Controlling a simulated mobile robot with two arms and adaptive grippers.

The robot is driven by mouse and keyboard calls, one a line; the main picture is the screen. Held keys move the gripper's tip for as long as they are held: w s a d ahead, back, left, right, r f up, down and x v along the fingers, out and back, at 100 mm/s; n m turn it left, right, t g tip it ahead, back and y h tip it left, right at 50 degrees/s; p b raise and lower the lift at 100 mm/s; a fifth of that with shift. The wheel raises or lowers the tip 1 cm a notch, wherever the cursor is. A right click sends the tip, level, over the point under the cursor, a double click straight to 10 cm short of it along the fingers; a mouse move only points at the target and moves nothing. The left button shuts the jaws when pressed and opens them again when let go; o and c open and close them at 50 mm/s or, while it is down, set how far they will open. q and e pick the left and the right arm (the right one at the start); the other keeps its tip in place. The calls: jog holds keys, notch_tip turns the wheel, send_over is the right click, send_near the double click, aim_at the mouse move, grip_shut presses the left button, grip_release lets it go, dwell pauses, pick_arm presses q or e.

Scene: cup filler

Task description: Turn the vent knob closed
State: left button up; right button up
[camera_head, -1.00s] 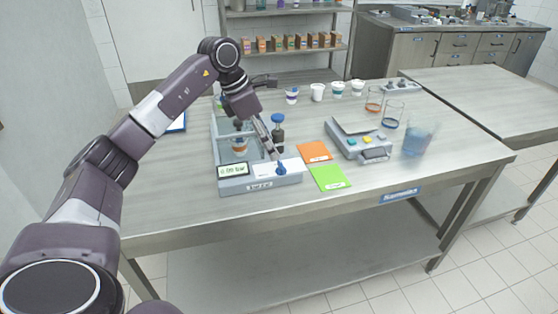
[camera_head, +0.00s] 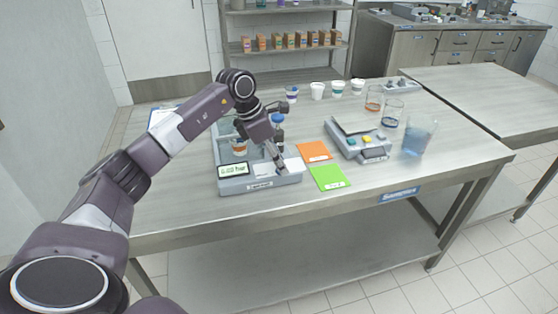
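The grey filler device (camera_head: 230,186) stands at the table's front left, with a small lit display (camera_head: 233,170) on its front panel. The vent knob, blue in the earlier frame, is hidden now behind my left gripper (camera_head: 282,169). The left gripper points down with its fingertips at the knob's place on the panel, right of the display. Whether its fingers are closed around the knob cannot be made out. A cup (camera_head: 239,146) sits inside the device. A blue-capped bottle (camera_head: 278,119) stands behind my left gripper, partly hidden. My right gripper is not in view.
An orange card (camera_head: 314,151) and a green card (camera_head: 329,178) lie right of the device. A grey box with coloured buttons (camera_head: 345,142) and a beaker of blue liquid (camera_head: 418,140) stand further right. Small cups (camera_head: 317,91) line the back. The table's front right is clear.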

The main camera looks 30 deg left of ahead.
pick_arm(q)
jog(key=c, duration=0.6)
jog(key=shift+n, duration=0.4)
jog(key=n+y, duration=0.1)
jog(key=n, duration=0.1)
jog(key=shift+d+n+t, duration=0.1)
jog(key=shift+n+t, duration=0.3)
jog(key=n+y, duration=0.1)
jog(key=n, duration=0.2)
jog(key=shift+d+n+y, duration=0.15)
jog(key=shift+n+y, duration=0.15)
jog(key=n+y, duration=0.1)
jog(key=n, duration=0.1)
jog(key=n+y+b, duration=0.1)
jog(key=n, duration=0.2)
jog(key=shift+d+n, duration=0.15)
jog(key=shift+n, duration=0.15)
jog(key=n, duration=0.2)
jog(key=n+g+y+b, duration=0.1)
jog(key=n, duration=0.1)
jog(key=shift+w+r+n+y, duration=0.1)
jog(key=shift+n+y, duration=0.2)
jog(key=shift+n, duration=0.4)
